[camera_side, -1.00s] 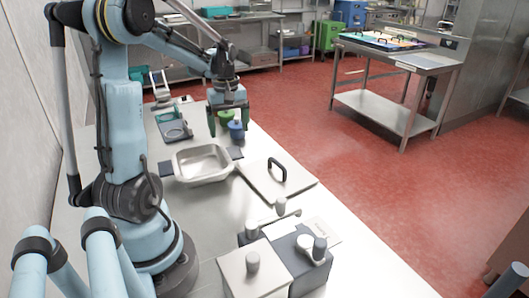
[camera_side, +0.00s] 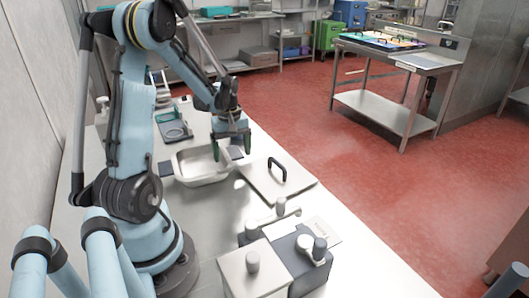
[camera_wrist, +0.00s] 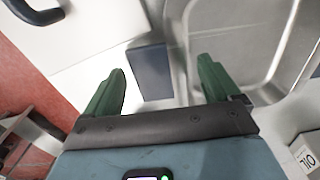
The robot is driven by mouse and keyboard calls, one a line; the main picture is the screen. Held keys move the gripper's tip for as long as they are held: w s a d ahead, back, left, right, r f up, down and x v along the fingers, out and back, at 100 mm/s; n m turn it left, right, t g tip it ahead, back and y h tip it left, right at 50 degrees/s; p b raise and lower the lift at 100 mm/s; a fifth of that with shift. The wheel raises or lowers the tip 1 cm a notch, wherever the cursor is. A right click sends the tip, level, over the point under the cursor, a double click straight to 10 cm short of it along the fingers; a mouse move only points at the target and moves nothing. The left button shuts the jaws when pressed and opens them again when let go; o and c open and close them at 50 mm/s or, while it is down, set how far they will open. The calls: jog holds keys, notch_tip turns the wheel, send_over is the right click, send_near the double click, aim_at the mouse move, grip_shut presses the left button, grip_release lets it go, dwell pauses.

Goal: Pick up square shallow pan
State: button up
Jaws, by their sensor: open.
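The square shallow pan (camera_side: 203,178) is a metal pan on the work table, with a dark block-shaped handle (camera_side: 166,168) on its left and another on its right. My gripper (camera_side: 231,154) is open and empty above the pan's right side, by the right handle. In the wrist view, the dark right handle (camera_wrist: 148,72) shows between my green fingers (camera_wrist: 161,65), and the pan (camera_wrist: 232,45) lies to the right. The right finger overlaps the pan's rim in that view. I cannot tell the height left between fingers and handle.
A flat metal lid or plate (camera_side: 270,196) with a black loop handle (camera_side: 277,169) lies right of the pan. A dark device with a round plate (camera_side: 175,130) stands behind. Boxes with grey knobs (camera_side: 253,262) stand in front. The table's right edge is close to my gripper.

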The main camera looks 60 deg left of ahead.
jog(key=c, duration=1.5)
jog(key=shift+r, duration=0.15)
